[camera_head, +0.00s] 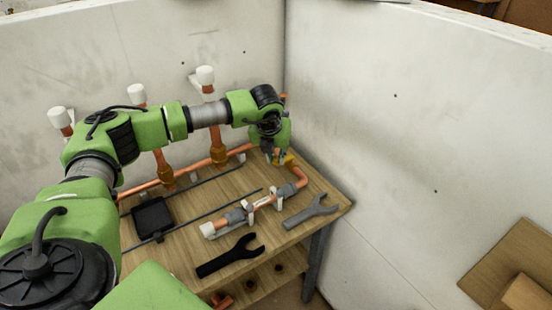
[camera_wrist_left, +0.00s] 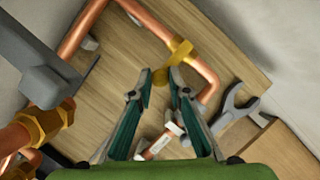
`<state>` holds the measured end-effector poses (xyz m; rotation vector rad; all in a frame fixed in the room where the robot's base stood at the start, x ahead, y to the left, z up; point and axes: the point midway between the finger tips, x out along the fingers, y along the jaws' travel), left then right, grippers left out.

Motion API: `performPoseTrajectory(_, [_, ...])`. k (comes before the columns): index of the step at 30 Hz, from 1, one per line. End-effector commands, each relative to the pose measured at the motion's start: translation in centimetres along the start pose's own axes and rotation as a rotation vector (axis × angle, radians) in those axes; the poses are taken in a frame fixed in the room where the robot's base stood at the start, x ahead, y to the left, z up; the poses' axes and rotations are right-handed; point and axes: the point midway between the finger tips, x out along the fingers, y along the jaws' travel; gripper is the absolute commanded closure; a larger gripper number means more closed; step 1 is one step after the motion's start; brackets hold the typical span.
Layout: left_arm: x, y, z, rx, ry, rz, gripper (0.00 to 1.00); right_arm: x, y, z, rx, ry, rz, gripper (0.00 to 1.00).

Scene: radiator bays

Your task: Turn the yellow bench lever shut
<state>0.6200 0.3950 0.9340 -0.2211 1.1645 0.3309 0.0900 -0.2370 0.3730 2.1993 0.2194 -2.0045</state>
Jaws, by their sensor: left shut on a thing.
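The yellow bench lever (camera_head: 286,160) sits on the copper pipe at the far right corner of the wooden bench. In the left wrist view the lever (camera_wrist_left: 180,52) shows just beyond the fingertips. My left gripper (camera_head: 276,160) reaches down at the lever from above. Its teal fingers (camera_wrist_left: 161,76) stand a little apart, shut on the lever; the exact contact is hard to see. My gripper hides part of the lever in the head view. My right gripper is not in view.
A black tray (camera_head: 153,217) lies at the left. Copper pipes with white-capped risers (camera_head: 206,80) run along the back. White walls close in behind and at right.

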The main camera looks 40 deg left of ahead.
Motion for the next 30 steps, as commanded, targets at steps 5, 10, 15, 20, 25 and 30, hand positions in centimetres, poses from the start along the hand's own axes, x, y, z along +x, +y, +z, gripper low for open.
performPoseTrajectory(5, [-0.1,0.1,0.1,-0.002,-0.001,0.001,0.67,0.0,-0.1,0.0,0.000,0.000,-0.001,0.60])
performPoseTrajectory(10, [0.0,0.0,0.1,-0.002,-0.001,0.001,0.67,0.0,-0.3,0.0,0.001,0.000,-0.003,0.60])
performPoseTrajectory(15, [-0.2,0.0,0.1,-0.002,-0.001,0.001,0.67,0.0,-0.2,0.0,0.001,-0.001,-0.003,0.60])
performPoseTrajectory(20, [-1.8,0.0,0.1,-0.003,-0.002,-0.001,0.67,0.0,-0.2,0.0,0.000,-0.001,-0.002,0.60])
performPoseTrajectory(25, [-5.4,0.0,0.2,-0.001,-0.005,-0.001,0.67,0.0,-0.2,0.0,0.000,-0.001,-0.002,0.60])
performPoseTrajectory(30, [-8.9,0.0,0.1,-0.002,-0.005,-0.001,0.67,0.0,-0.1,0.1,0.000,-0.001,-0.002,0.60])
